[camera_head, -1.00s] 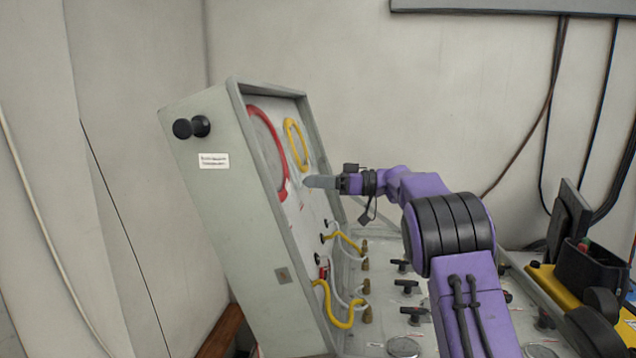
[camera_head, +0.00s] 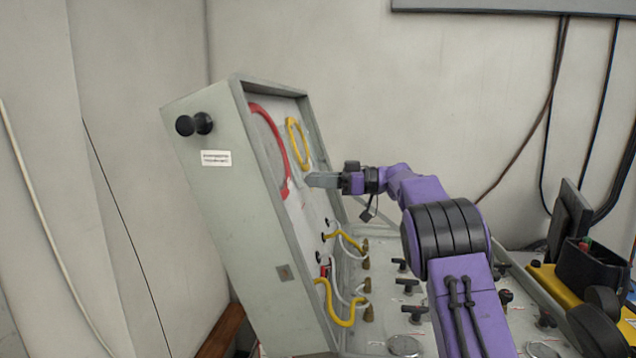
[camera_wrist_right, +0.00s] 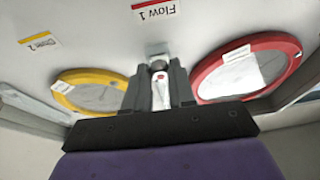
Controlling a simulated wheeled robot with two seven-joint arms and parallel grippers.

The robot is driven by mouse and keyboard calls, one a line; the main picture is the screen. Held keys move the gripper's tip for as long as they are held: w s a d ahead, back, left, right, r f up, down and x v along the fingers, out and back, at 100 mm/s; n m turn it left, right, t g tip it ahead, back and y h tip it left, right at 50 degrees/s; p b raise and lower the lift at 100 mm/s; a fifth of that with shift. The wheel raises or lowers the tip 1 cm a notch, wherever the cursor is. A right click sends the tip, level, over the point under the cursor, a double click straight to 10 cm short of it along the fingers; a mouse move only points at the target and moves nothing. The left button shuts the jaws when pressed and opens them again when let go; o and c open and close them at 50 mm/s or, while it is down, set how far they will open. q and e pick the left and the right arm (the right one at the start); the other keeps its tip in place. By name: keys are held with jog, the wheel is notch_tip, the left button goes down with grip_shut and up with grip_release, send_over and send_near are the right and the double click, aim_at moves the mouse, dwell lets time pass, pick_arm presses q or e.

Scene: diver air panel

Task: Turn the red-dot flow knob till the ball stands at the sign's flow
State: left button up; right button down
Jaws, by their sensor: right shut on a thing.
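My right gripper (camera_head: 312,180) reaches the face of the tilted grey panel (camera_head: 290,130). In the right wrist view its two dark fingers (camera_wrist_right: 158,88) are shut on the flow knob (camera_wrist_right: 160,76), a small pale knob with a red dot. A label reading "Flow 1" (camera_wrist_right: 153,10) shows upside down above it in that view. In the head view the knob is hidden by the gripper. I cannot make out the ball or the flow sign's figure in either view. My left gripper is not in view.
A red-rimmed gauge (camera_wrist_right: 248,68) and a yellow-rimmed gauge (camera_wrist_right: 92,90) flank the fingers closely. Below the gripper, yellow and white hoses (camera_head: 342,312) and several black valve handles (camera_head: 408,286) crowd the console. Open air lies above my right arm.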

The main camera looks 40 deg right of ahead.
jog(key=shift+w+d+r+n+g+y+p, duration=0.2)
jog(key=shift+n+g+p, duration=0.7)
jog(key=shift+n, duration=1.65)
jog(key=shift+s+a+n+g+y+p, duration=0.2)
jog(key=shift+n+g+p, duration=0.65)
jog(key=shift+n, duration=1.65)
jog(key=shift+w+d+r+n+g+y+p, duration=0.2)
jog(key=shift+n+g+p, duration=0.65)
jog(key=shift+n, duration=1.7)
jog(key=shift+f, duration=0.1)
